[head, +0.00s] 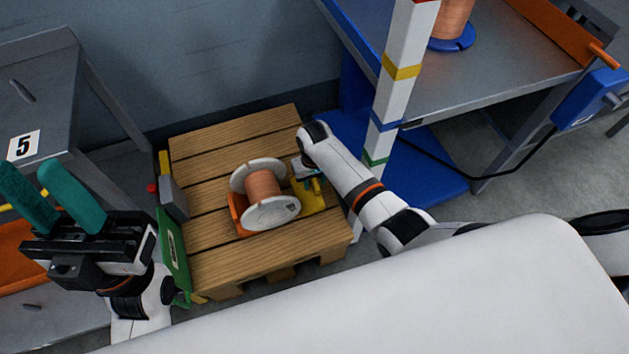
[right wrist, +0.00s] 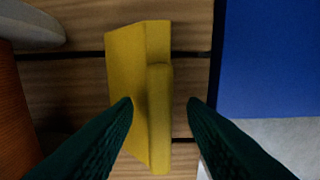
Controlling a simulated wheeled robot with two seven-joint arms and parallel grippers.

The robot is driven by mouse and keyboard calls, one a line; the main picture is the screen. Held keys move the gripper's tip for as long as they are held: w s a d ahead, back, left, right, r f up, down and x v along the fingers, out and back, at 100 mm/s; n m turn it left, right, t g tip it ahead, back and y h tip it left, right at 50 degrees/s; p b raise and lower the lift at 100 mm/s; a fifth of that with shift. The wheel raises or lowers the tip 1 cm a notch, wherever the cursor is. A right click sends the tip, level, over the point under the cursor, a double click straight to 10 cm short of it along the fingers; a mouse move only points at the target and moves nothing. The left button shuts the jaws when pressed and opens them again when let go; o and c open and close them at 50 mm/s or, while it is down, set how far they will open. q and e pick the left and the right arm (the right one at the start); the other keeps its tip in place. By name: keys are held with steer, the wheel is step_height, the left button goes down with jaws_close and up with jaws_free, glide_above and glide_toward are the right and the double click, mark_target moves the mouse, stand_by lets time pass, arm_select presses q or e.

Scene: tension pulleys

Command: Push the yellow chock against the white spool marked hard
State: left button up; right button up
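The white spool (head: 271,213), wound with copper-coloured wire, lies on its side on a wooden pallet (head: 215,265). A small dark mark on its near flange is too small to read. The yellow chock (head: 313,203) sits on the pallet at the spool's right side. In the right wrist view the chock (right wrist: 130,85) stands apart from the spool's flange (right wrist: 28,25), with wood showing between. My right gripper (right wrist: 160,112) is open over the chock, its fingers on either side of the raised ridge with gaps. My left gripper (head: 50,185) is open and empty, far left.
An orange chock (head: 240,216) sits at the spool's left. A striped white post (head: 388,105) and a blue base (head: 430,170) stand right of the pallet. A green panel (head: 172,250) and grey box (head: 173,197) line its left edge. Grey benches flank both sides.

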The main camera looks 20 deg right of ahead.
jaws_close()
stand_by(0.4)
jaws_free()
steer(key=shift+a, duration=0.1)
